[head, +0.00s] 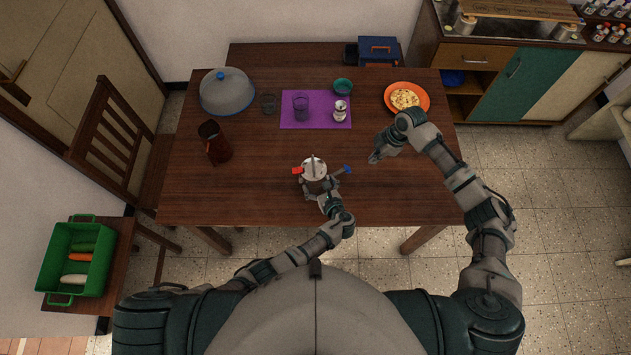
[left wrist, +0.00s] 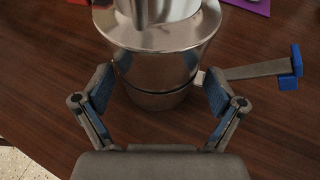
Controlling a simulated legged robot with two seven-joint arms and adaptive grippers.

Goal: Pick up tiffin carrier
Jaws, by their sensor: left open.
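The steel tiffin carrier (head: 313,170) stands upright near the front middle of the wooden table. A metal arm with a blue end (head: 347,169) sticks out to its right, and a red piece (head: 297,171) shows at its left. My left gripper (head: 319,190) is at the carrier's near side. In the left wrist view its open fingers (left wrist: 158,92) stand on either side of the carrier's lower steel body (left wrist: 160,68). I cannot tell whether they touch it. My right gripper (head: 377,156) is above the table to the right, apart from the carrier; its fingers are too small to read.
A purple mat (head: 320,123) behind holds a dark tumbler (head: 301,108) and a small metal cup (head: 340,109). A domed cover (head: 227,92), brown jug (head: 215,142) and orange plate (head: 389,99) stand around.

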